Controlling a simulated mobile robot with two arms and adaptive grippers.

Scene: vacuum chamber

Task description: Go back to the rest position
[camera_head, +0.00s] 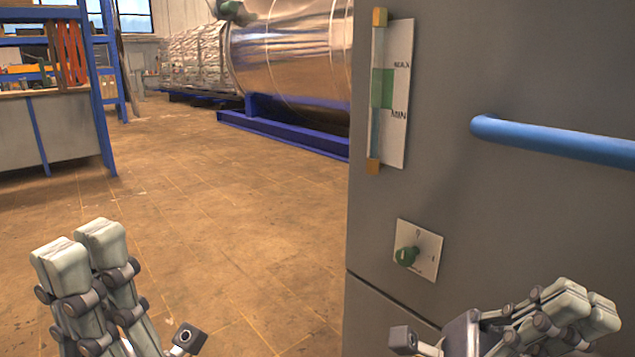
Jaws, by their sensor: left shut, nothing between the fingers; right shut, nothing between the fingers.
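My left gripper (82,252) is at the lower left, over the open floor, with its fingers pointing up. Its two fingers are close together and hold nothing. My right gripper (588,305) is at the lower right, in front of the grey cabinet (480,60), with its fingers pointing right. It is shut and empty.
The cabinet fills the right side. It carries a level gauge (393,90) marked MAX and MIN and a protruding blue bar (560,138). A blue-framed workbench (60,125) stands at the left. A large metal cylinder (290,55) lies behind. The middle floor (220,210) is clear.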

